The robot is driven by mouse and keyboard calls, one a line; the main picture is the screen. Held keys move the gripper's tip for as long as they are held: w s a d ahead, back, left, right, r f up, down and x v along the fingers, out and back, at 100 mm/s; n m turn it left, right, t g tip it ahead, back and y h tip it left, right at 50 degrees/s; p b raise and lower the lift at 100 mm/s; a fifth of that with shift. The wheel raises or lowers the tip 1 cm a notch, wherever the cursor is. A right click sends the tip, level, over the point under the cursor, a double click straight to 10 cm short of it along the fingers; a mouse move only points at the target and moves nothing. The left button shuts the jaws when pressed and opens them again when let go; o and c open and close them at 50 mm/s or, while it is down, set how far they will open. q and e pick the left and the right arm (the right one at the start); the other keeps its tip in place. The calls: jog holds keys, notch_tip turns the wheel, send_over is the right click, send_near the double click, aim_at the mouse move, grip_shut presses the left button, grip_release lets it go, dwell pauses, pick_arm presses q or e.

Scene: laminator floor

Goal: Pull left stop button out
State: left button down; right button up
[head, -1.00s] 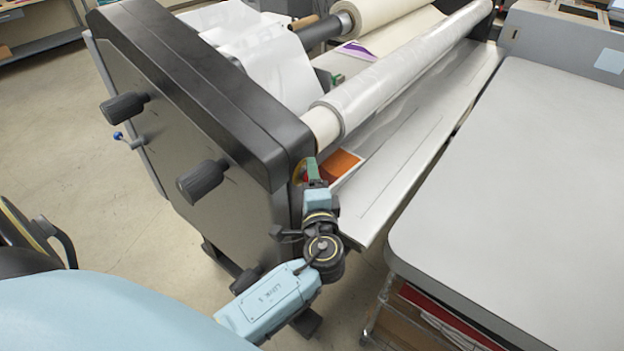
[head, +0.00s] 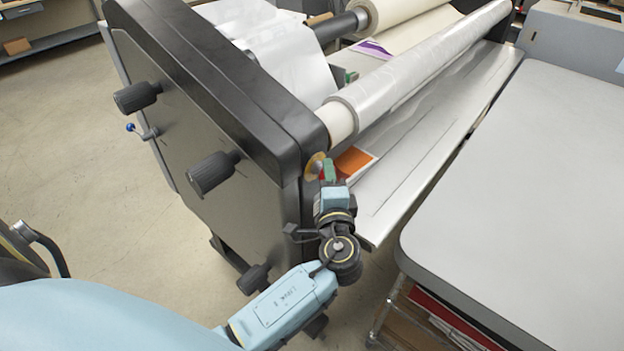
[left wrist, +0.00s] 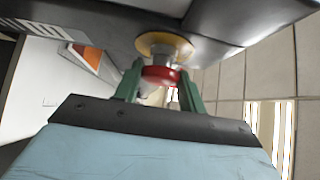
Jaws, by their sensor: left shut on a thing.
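The left stop button is a red knob (left wrist: 160,76) on a yellow round plate (left wrist: 164,45), on the end of the black side panel of the laminator. In the left wrist view, the two green fingers of my left gripper (left wrist: 160,88) are on either side of the red knob and shut on it. In the head view, the yellow plate (head: 316,165) shows at the panel's front edge, and my left gripper (head: 328,172) reaches up to it from below. The knob is mostly hidden there by the fingers. My right gripper is not in view.
The laminator's black side panel (head: 215,120) with dark knobs stands left of my arm. A film roll (head: 420,65) and a pale tray (head: 440,140) lie beyond the gripper. A grey table (head: 530,190) stands to the right. Open floor (head: 130,230) is at left.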

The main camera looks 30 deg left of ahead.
pick_arm(q)
jog(key=shift+d+f, duration=0.1)
jog(key=shift+d, duration=0.1)
jog(key=c, duration=1.1)
grip_release()
jog(key=shift+c, duration=0.2)
jog(key=o, duration=0.3)
jog(key=shift+s+d, duration=0.1)
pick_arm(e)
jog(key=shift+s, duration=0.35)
pick_arm(q)
jog(key=b+v, duration=0.3)
jog(key=v, duration=1)
jog(key=shift+s, duration=0.2)
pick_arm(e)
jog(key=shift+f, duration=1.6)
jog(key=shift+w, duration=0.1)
